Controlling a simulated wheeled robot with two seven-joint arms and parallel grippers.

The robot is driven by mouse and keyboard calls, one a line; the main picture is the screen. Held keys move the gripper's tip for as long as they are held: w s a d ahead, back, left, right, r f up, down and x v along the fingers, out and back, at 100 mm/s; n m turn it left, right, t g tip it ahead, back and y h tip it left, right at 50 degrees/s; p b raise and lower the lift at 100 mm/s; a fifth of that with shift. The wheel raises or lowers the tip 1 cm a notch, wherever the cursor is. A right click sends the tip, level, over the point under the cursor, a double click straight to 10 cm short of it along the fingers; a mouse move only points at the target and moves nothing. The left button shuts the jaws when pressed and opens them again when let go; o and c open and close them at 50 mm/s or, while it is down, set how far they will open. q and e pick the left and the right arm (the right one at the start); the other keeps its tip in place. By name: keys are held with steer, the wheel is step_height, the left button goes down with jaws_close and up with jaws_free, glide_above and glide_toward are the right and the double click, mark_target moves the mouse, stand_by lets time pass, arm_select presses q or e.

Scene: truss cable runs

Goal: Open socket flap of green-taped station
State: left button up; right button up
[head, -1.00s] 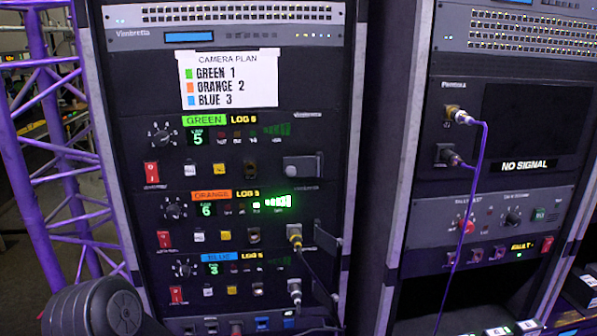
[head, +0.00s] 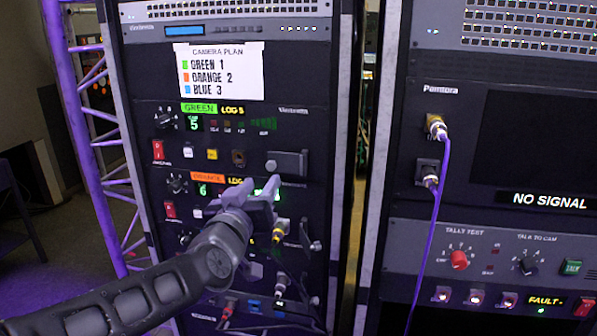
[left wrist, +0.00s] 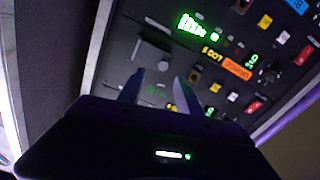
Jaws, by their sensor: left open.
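The green-taped station (head: 199,108) is the upper camera row of the left rack. Its socket flap (head: 287,163), a dark grey plate with a small knob at its left, lies shut at the row's right end. The flap also shows in the left wrist view (left wrist: 150,50), beyond the fingertips. My left gripper (head: 260,188) is open and empty, in front of the orange row, just below and left of the flap in the head view. Its two fingers point at the panel in the left wrist view (left wrist: 160,78). No contact can be made out. My right gripper is out of view.
The orange row (head: 207,177) lies under the green one, partly hidden by my left gripper. A yellow-collared plug (head: 278,232) sits in its socket, beside an open flap. A purple cable (head: 438,210) hangs on the right rack. A purple truss (head: 85,130) stands left.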

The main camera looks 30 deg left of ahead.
mark_target(270, 167)
arm_select(q)
steer(key=shift+m, duration=0.3)
steer(key=shift+a+p+x, duration=0.15)
steer(key=shift+x, duration=1.8)
steer(key=shift+a+p+x, duration=0.15)
steer(key=shift+a+x, duration=0.05)
steer(key=shift+x, duration=1.75)
steer(key=shift+s, duration=0.1)
steer(key=shift+c, duration=0.4)
jaws_close()
